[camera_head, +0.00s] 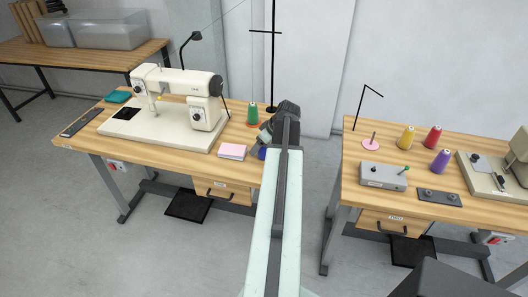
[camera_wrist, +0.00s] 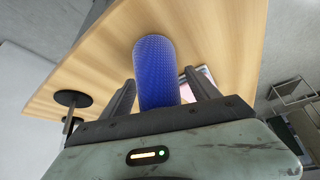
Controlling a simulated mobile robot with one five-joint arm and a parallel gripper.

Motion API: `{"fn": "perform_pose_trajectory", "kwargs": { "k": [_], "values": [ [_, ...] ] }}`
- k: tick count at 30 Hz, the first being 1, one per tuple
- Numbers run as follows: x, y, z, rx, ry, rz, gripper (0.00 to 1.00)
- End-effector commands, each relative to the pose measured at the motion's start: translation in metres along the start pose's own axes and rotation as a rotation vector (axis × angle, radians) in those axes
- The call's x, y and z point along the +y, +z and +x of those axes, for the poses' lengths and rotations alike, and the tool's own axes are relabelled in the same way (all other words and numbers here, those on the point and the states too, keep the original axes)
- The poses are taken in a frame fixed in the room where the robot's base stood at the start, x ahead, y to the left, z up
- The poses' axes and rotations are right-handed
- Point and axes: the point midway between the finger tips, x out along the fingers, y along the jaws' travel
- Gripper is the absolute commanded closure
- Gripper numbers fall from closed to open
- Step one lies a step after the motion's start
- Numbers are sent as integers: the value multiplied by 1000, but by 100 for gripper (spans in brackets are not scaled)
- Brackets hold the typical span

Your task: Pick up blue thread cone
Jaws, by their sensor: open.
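The blue thread cone (camera_wrist: 155,60) stands out large in the wrist view, a textured blue body over the wooden table top. My gripper (camera_wrist: 160,78) is open, with one dark finger on each side of the cone. The cone's lower part is hidden behind the gripper's body, and I cannot tell whether the fingers touch it. In the head view only a small blue patch of the cone (camera_head: 262,153) shows at the left table's right edge, beside my arm, which hides the rest.
The left table carries a sewing machine (camera_head: 178,105), a pink stack (camera_head: 232,151) and a green cone (camera_head: 253,113) close to my wrist. A thin black thread stand rises behind. The right table holds yellow (camera_head: 406,138), red (camera_head: 433,137) and purple (camera_head: 440,161) cones. A floor gap separates the tables.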

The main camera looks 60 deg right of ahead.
Motion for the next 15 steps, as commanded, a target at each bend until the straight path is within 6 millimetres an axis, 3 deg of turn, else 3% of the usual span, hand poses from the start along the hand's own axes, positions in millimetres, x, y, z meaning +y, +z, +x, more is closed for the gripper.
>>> {"fn": "perform_pose_trajectory", "kwargs": {
  "k": [3,9,11,15],
  "values": [
    [0,-1,-2,0,0,0,30],
    [0,-1,-2,0,0,0,86],
    [-1,-1,-2,0,0,-1,100],
    [-1,-1,-2,0,0,-1,100]
  ]
}}
